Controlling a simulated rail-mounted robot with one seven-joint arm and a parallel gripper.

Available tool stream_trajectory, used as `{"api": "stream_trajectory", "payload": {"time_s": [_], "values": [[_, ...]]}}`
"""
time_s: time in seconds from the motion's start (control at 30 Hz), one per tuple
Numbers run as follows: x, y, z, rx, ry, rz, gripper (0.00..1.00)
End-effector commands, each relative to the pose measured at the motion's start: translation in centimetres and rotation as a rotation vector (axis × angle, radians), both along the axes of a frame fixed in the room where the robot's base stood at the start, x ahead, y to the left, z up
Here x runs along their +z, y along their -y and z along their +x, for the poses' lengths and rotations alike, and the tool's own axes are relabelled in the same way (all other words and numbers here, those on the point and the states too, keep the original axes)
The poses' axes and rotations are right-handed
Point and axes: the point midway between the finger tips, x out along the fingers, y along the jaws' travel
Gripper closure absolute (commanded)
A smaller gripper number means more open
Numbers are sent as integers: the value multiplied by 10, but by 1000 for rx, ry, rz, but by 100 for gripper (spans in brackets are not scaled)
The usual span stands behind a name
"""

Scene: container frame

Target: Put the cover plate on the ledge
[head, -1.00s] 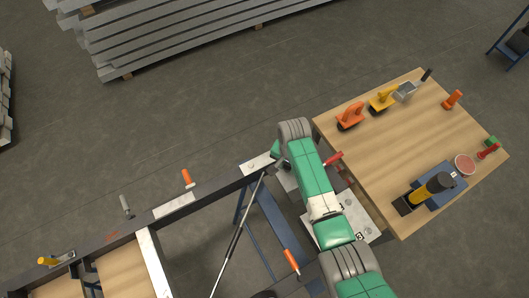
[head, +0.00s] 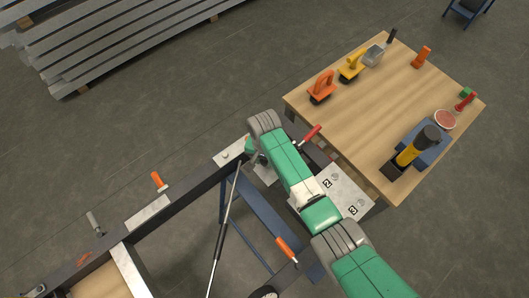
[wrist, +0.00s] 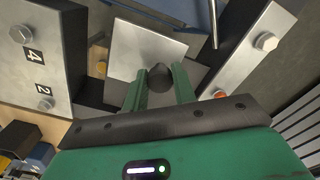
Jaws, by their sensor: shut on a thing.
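My gripper (wrist: 160,88) is shut on the dark knob of the cover plate (wrist: 140,47), a flat silver plate seen in the wrist view. The knob sits between the green fingertips. In the head view my gripper (head: 252,150) is near the upper right end of the dark frame beam (head: 188,198), and a pale bit of the plate (head: 265,174) shows below it. The arm hides most of the plate there. Which surface is the ledge I cannot tell for certain; a bolted pale pad (head: 231,151) tops the beam end beside the gripper.
Plates marked 2 and 3 (head: 347,190) lie right of my arm. A red-handled clamp (head: 311,132) stands close by. A wooden table (head: 400,110) holds tools.

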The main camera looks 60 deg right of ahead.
Motion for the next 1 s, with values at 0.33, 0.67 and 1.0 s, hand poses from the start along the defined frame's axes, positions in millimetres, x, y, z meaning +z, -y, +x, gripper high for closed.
{"api": "stream_trajectory", "payload": {"time_s": [0.33,0.67,1.0], "values": [[-17,30,-13,-2,1,-3,92],[-26,41,-19,-1,0,0,92],[-29,41,-19,0,0,0,92]]}}
